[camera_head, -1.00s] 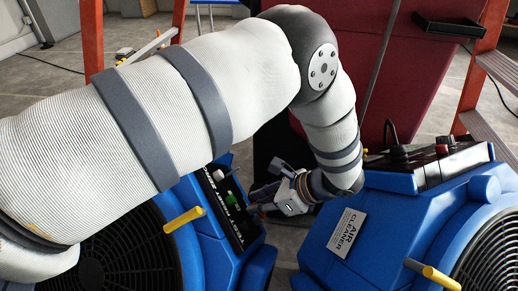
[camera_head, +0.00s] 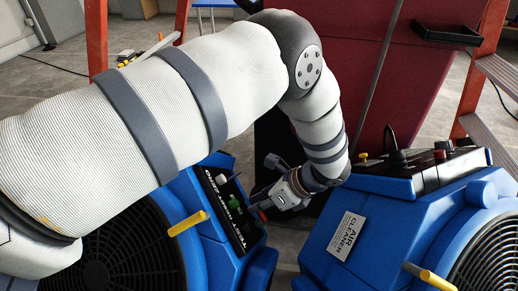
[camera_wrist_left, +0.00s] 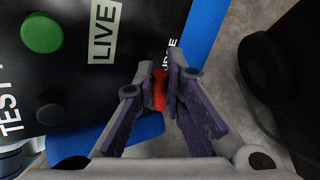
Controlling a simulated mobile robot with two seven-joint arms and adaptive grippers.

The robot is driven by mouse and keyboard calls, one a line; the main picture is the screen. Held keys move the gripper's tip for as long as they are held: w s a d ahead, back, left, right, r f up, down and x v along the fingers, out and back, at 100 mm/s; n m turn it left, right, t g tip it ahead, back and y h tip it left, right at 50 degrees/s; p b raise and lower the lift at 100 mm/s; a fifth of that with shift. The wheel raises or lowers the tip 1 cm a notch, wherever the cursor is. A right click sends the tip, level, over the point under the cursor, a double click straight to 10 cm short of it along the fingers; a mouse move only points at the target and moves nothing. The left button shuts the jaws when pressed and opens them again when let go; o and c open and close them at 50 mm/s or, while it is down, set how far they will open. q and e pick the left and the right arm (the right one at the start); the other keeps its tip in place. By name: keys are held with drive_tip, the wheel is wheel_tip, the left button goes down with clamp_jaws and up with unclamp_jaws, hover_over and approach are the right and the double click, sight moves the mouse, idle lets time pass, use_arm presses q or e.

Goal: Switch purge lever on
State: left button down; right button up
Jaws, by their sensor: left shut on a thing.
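The purge lever (camera_wrist_left: 159,92) shows as a red piece beside a partly covered label ending in "URGE" in the left wrist view. It sits at the edge of the black control panel (camera_wrist_left: 75,75) of the left blue machine (camera_head: 200,190). My left gripper (camera_head: 262,206) reaches down to the right edge of that panel. In the left wrist view its two fingers (camera_wrist_left: 160,88) are closed on the red lever from both sides. The fingers hide part of the lever, so its position is hard to tell. My right gripper is not in view.
The panel also carries a green button (camera_wrist_left: 42,33) and a dark knob (camera_wrist_left: 51,114). A second blue machine labelled "AIR CLEANER" (camera_head: 345,236) stands close on the right. A yellow-tipped handle (camera_head: 188,223) sticks out at the left. Orange ladder legs (camera_head: 96,35) stand behind.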

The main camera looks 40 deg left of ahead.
use_arm(q)
drive_tip(key=c, duration=1.9)
unclamp_jaws()
drive_tip(key=shift+r, duration=0.1)
drive_tip(key=v, duration=1.2)
